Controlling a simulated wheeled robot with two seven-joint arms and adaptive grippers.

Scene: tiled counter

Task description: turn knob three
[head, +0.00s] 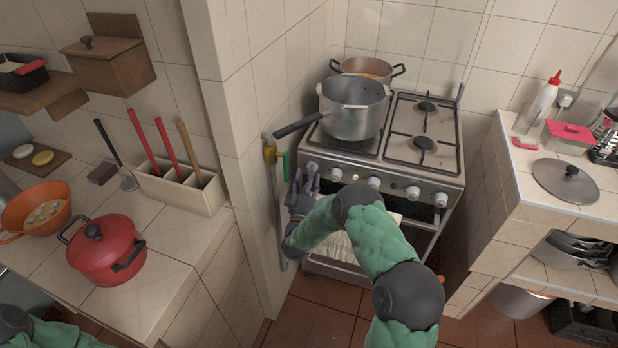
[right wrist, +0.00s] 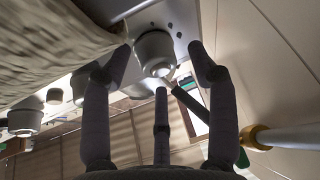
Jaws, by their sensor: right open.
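The stove (head: 385,155) has a row of several pale round knobs along its front panel. My right gripper (head: 306,182) is at the left end of this row, in front of the leftmost knob (head: 312,167). In the right wrist view my right gripper (right wrist: 159,62) is open, with a knob (right wrist: 155,50) between its spread fingertips. I see no clear contact. More knobs (right wrist: 80,84) show to the left there. I cannot tell from any marking which one is knob three. My left gripper is out of view; only part of my left arm shows at the lower left.
A grey pot (head: 354,110) sits on the front left burner, its dark handle (head: 298,125) sticking out left above my right gripper. An orange-filled pot (head: 366,68) stands behind. A tiled wall (head: 240,140) is close on the left. A cloth (right wrist: 55,40) hangs at the stove front.

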